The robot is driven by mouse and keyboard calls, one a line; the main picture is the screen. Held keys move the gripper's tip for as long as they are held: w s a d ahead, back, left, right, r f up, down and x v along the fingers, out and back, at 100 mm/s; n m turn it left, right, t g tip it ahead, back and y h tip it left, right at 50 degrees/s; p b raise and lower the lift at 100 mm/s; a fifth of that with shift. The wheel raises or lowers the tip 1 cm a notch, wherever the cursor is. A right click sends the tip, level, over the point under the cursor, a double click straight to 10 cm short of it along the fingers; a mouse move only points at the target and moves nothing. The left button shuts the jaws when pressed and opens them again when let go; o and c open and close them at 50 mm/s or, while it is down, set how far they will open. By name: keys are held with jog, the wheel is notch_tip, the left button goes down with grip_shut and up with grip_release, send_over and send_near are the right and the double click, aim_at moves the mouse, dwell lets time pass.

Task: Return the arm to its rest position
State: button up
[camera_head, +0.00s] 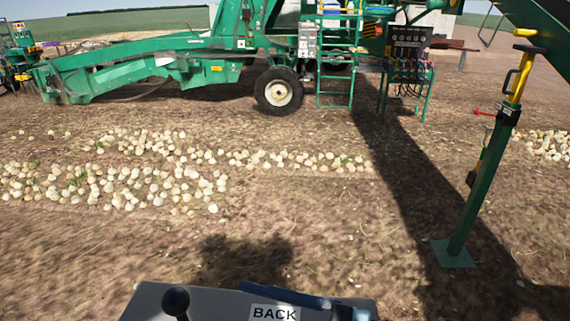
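My gripper and my arm do not show in the head view, so the arm's pose and the gripper's state are hidden. A grey top surface (200,302) with a label reading "BACK" and a dark round knob fills the bottom centre. Nothing is seen held.
A green farm machine (195,62) with a black tyre (278,92) and a ladder (336,60) stands across the back. A green support leg (474,190) with a foot plate stands at right. Onions (110,185) lie in rows on the soil. Nearer soil at left is clear.

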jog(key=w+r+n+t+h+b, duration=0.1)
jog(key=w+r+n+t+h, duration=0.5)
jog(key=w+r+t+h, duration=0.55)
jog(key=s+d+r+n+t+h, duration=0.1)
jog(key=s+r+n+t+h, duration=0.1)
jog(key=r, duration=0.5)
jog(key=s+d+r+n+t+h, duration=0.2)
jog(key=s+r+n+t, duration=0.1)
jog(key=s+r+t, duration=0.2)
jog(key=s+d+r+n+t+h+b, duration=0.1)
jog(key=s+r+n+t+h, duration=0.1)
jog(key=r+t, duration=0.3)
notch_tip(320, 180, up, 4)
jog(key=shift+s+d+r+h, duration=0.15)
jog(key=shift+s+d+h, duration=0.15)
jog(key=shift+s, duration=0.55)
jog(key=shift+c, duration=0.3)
